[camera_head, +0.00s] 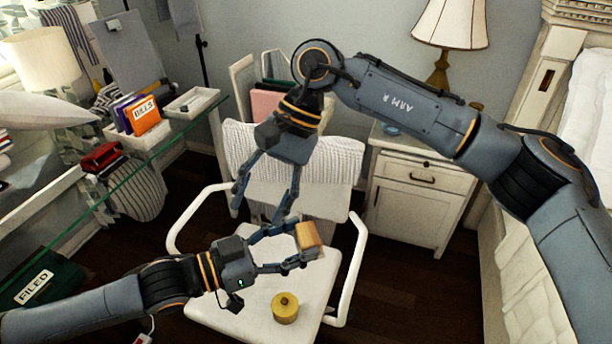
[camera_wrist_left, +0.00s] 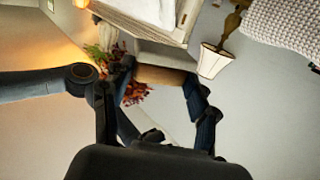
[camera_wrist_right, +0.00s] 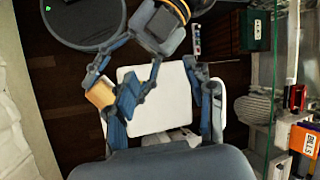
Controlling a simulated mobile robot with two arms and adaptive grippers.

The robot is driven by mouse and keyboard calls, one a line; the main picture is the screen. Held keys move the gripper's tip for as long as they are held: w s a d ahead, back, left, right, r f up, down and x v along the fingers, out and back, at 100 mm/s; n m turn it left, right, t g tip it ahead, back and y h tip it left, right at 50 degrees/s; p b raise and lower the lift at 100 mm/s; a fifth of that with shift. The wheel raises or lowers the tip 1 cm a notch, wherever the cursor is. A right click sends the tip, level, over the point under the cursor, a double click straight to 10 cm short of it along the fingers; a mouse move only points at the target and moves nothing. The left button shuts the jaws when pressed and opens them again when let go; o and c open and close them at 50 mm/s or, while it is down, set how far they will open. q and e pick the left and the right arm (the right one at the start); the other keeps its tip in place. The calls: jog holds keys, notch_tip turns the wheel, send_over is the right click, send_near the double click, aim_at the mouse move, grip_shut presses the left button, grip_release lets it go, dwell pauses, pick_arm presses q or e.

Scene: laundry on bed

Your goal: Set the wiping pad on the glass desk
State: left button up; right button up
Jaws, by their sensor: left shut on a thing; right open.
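The wiping pad (camera_head: 309,236), a small block with a tan side and a pale side, is held in the air above the white chair's seat. My left gripper (camera_head: 297,252) is shut on it; in the left wrist view the pad (camera_wrist_left: 160,76) sits between the fingers, and it also shows in the right wrist view (camera_wrist_right: 101,93). My right gripper (camera_head: 262,208) is open and empty, pointing down just left of the pad, its fingers close to the left gripper. The glass desk (camera_head: 172,150), with a green edge, stands at the left, apart from both grippers.
On the desk are a book holder (camera_head: 140,137), a white tray (camera_head: 192,102) and a red item (camera_head: 102,157). The white chair (camera_head: 250,322) bears a round yellow item (camera_head: 285,308). A nightstand (camera_head: 412,195) and bed stand at right. Bare glass shows near the desk's front edge.

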aim_at(307, 228)
jog(key=w+d+r+n+t+h, duration=0.1)
jog(key=d+r+n+t+h, duration=0.3)
jog(key=d, duration=0.3)
jog(key=shift+h, duration=0.5)
notch_tip(307, 228, down, 12)
jog(key=shift+w+f, duration=0.1)
jog(key=shift+f, duration=0.1)
jog(key=c, duration=0.9)
pick_arm(q)
jog(key=o, duration=1.2)
